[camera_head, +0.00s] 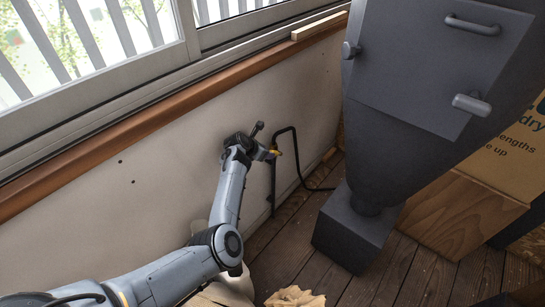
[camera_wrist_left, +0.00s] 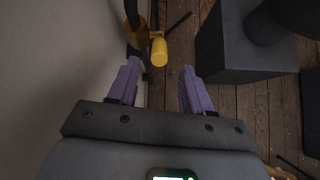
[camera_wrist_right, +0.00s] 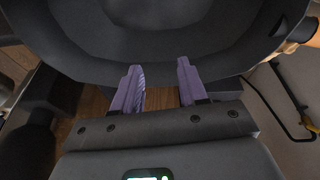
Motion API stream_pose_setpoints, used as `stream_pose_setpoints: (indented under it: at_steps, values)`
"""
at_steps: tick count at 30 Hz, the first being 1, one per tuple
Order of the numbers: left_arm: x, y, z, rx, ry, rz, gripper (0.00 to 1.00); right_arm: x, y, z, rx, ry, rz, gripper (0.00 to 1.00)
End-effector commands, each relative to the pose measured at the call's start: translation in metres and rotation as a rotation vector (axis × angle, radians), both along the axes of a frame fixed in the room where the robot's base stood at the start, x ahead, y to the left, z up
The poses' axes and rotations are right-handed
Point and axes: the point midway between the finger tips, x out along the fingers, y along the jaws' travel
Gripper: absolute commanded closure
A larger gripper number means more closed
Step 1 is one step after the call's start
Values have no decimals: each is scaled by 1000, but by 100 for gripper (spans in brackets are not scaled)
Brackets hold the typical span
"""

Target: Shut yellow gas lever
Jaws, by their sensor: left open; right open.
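The yellow gas lever (camera_wrist_left: 159,52) sticks out from a yellow valve on a black pipe by the pale wall. In the left wrist view it lies just beyond my open left gripper (camera_wrist_left: 160,76), roughly in line with the gap between the purple fingers, nearer the left one. I cannot tell whether anything touches. In the head view a small bit of the yellow valve (camera_head: 275,152) shows beside the end of my left arm. My right gripper (camera_wrist_right: 158,80) is open and empty in its wrist view, in front of a large dark round bowl-like part (camera_wrist_right: 160,35). It is outside the head view.
A dark grey roaster body (camera_head: 430,70) stands to the right on a block-shaped foot (camera_head: 348,236). A black pipe (camera_head: 296,150) and hose run between it and the wall. A cardboard box (camera_head: 515,155) stands at the right. Wooden floor (camera_head: 285,240) is open below the pipe.

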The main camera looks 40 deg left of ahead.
Motion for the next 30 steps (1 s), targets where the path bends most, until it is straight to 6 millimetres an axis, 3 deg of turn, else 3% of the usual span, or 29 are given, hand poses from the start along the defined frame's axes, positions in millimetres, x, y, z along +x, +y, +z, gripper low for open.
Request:
stream_pose_setpoints:
  at_steps: [3, 15, 30]
  values:
    - [13, 2, -18, 1, 0, -1, 50, 0, -1, -17, -4, 0, 1, 57]
    - [43, 2, -45, 0, -2, 0, 50, 0, -4, -50, -14, 2, 7, 57]
    - [49, 2, -48, 1, -1, 1, 50, 0, -2, -55, -6, 2, 1, 57]
